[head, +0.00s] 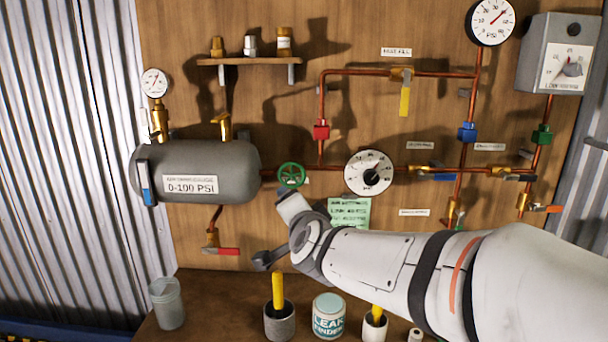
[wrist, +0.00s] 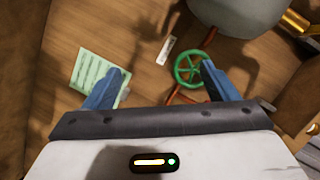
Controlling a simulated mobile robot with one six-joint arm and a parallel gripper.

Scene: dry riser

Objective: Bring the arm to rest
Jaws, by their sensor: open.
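My arm (head: 375,262) reaches in from the right in the head view, in front of the wooden panel. Its end is near the green handwheel (head: 291,175), with the fingers mostly hidden there. In the wrist view my gripper (wrist: 160,80) shows two blue fingers spread wide apart with nothing between them. The green handwheel (wrist: 189,67) appears beyond the right fingertip, and I cannot tell whether they touch. The green note (wrist: 96,74) appears behind the left finger; it also shows in the head view (head: 349,211).
A grey tank (head: 208,172) is left of the handwheel. A dial gauge (head: 369,172) and copper pipes with valves are to its right. Below, a bench (head: 215,300) carries a grey cup (head: 167,303), a dark holder (head: 279,322) and a leak-finder can (head: 329,316).

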